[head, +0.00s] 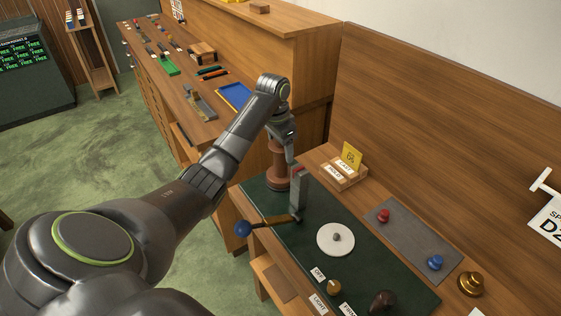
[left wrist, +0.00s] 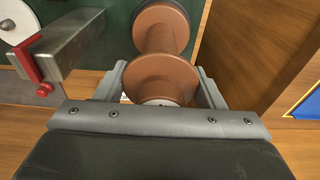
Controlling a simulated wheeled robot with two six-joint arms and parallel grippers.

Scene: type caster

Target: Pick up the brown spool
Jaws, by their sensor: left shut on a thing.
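The brown spool (head: 277,163) stands upright at the far left corner of the green mat (head: 262,198) in the head view. My left gripper (head: 287,150) reaches down to it from above, and its jaws are shut on the spool's upper part. In the left wrist view the spool (left wrist: 161,35) lies between the two grey fingers of my left gripper (left wrist: 163,85), with its wide flange and lower end showing beyond. Whether the spool's base touches the mat is hard to tell. My right gripper is not in view.
A grey metal post (head: 298,188) with a red part stands close beside the spool, with a blue-knobbed lever (head: 243,228). A white disc (head: 336,239), a wooden card holder (head: 343,174) and a grey pad (head: 412,240) lie nearby. A wooden cabinet wall rises behind.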

